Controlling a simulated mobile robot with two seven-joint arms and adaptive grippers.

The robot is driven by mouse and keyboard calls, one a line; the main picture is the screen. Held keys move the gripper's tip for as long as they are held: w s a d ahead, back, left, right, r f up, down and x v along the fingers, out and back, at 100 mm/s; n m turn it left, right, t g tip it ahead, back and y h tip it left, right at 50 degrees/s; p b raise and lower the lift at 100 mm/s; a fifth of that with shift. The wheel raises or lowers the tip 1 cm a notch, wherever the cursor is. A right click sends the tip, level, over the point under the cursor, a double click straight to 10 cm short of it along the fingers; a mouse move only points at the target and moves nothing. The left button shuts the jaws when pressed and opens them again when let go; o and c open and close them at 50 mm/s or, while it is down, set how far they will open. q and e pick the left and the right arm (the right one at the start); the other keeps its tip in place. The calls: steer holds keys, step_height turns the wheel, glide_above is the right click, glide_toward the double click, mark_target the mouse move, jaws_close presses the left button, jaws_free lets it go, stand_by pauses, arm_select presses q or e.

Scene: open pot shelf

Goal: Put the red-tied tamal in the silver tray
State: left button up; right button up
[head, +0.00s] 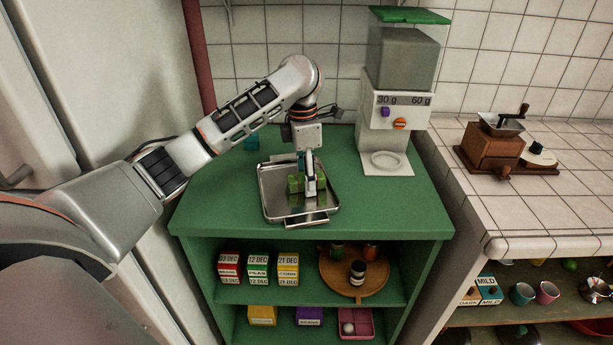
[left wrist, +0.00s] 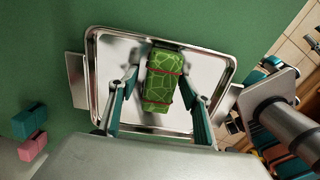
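The red-tied tamal (left wrist: 163,85) is a green, leaf-patterned block with red ties around it. In the left wrist view it lies over the floor of the silver tray (left wrist: 101,100), between my left gripper's fingers. The tray (head: 270,208) stands on the green shelf top in the head view, and parts of the tamal (head: 295,185) show beside the fingers. My left gripper (left wrist: 160,78) is open, one finger on each side of the tamal, with a gap at the left finger; contact at the right finger is unclear. It points down over the tray in the head view (head: 310,190). My right gripper is out of view.
A dispenser (head: 398,125) with a green lid stands behind right of the tray. A small teal block (head: 251,142) is at the back left; a pink block (left wrist: 33,147) shows in the wrist view. A coffee grinder (head: 491,148) stands on the tiled counter. The shelf top's front right is clear.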

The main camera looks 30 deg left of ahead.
mark_target(304, 176)
arm_select(q)
steer(key=shift+r, duration=0.1)
steer(key=shift+r, duration=0.35)
step_height(304, 176, up, 4)
steer(key=p, duration=0.3)
steer(key=shift+f, duration=0.25)
step_height(304, 176, up, 3)
steer(key=p, duration=0.3)
steer(key=shift+a+f, duration=0.1)
step_height(304, 176, up, 5)
steer(key=p, duration=0.7)
steer(key=shift+s+a, duration=0.1)
steer(key=shift+a, duration=0.05)
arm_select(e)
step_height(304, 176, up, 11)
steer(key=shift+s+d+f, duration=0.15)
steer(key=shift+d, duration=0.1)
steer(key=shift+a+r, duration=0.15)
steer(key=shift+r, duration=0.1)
arm_select(q)
steer(key=shift+s, duration=0.1)
